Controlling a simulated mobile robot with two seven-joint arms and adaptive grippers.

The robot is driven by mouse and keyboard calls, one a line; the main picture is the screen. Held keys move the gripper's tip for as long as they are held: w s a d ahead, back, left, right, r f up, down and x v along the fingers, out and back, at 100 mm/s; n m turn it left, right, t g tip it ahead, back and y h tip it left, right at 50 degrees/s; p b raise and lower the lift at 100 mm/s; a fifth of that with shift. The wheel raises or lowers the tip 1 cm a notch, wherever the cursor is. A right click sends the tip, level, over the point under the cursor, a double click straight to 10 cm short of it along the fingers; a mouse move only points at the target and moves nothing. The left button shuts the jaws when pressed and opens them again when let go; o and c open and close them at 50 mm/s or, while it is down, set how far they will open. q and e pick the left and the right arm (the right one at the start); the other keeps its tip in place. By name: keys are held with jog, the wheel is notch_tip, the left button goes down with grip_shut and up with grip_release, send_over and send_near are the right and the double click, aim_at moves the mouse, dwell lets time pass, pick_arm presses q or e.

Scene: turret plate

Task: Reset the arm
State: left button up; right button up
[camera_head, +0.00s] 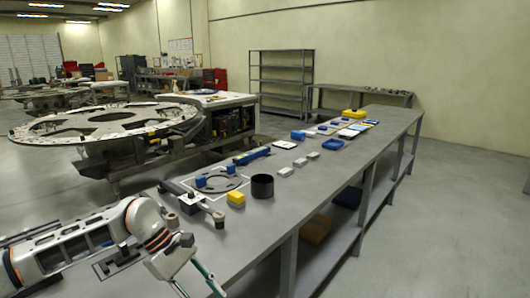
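My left arm (95,240) reaches in from the lower left over the near end of the long grey workbench (330,185). My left gripper (203,288) points down at the bottom edge of the view. Its two thin fingers stand apart with nothing seen between them, and their tips are cut off by the frame. My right gripper is not in view.
On the bench near my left arm are a flat ring plate (222,184) with blue parts, a yellow block (236,199), a black cup (262,186) and grey blocks (299,162). A large round turret plate (105,122) stands behind. Floor at right is clear.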

pick_arm(q)
jog(key=s+d+r+n+t+h, duration=0.1)
jog(key=s+d+r+n+h, duration=0.15)
jog(key=d+n+h, duration=0.55)
jog(key=s+d+r+n+t+h, duration=0.2)
jog(key=s+d+n+h, duration=0.25)
jog(key=d, duration=0.55)
jog(key=w+a+f+n+t+y, duration=0.2)
jog(key=a+f+n+t+y, duration=0.5)
jog(key=n, duration=0.9)
jog(key=w+a+f+n+t+y, duration=0.1)
jog(key=a+f+n+t+y, duration=0.55)
jog(key=n, duration=1.05)
jog(key=s+a+f+n+g+y, duration=0.2)
jog(key=s+a+f+n, duration=0.3)
jog(key=f, duration=0.4)
jog(key=s+a+f+n+g+y, duration=0.2)
jog(key=s+a+f+n, duration=0.4)
jog(key=s+a+f, duration=0.2)
jog(key=shift+s+f, duration=0.8)
jog(key=shift+s, duration=0.05)
